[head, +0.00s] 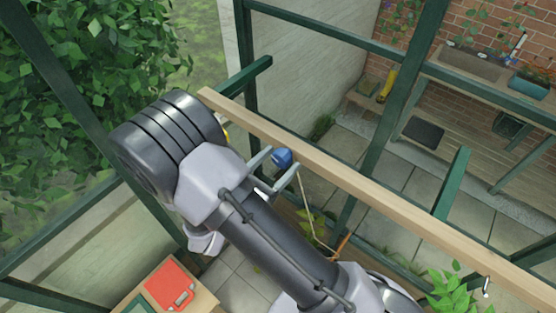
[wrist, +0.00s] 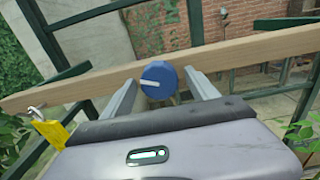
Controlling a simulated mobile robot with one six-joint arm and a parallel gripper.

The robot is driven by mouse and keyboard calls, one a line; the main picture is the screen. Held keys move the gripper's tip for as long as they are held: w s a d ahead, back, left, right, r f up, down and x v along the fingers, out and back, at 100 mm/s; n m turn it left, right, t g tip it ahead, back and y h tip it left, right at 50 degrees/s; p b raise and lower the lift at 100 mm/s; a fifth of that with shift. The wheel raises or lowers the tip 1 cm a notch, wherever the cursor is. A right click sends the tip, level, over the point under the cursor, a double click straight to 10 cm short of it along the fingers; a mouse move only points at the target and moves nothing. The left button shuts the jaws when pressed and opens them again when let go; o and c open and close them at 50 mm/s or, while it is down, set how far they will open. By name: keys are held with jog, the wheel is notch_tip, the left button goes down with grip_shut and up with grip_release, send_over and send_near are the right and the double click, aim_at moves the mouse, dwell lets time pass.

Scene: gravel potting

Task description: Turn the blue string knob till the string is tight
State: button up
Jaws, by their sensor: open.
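The blue knob (head: 281,158) sits on the side of a long wooden beam (head: 370,190). In the wrist view the blue knob (wrist: 157,76) shows a white pointer mark directed to the left. My gripper (wrist: 161,84) is open, with one finger on each side of the knob; I cannot tell whether either finger touches it. In the head view my gripper (head: 283,160) reaches the knob from the lower left. A thin tan string (head: 304,205) hangs from near the knob down towards a plant, with a bend low down. Its upper end is hidden.
Green frame posts (head: 400,90) stand around the beam. A yellow tag (wrist: 52,132) hangs from a metal hook left of my gripper in the wrist view. A red case (head: 170,285) lies on a wooden surface at the lower left. Leafy plants (head: 455,290) stand below the beam.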

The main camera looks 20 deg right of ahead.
jog(key=c, duration=1.4)
jog(key=shift+o, duration=0.2)
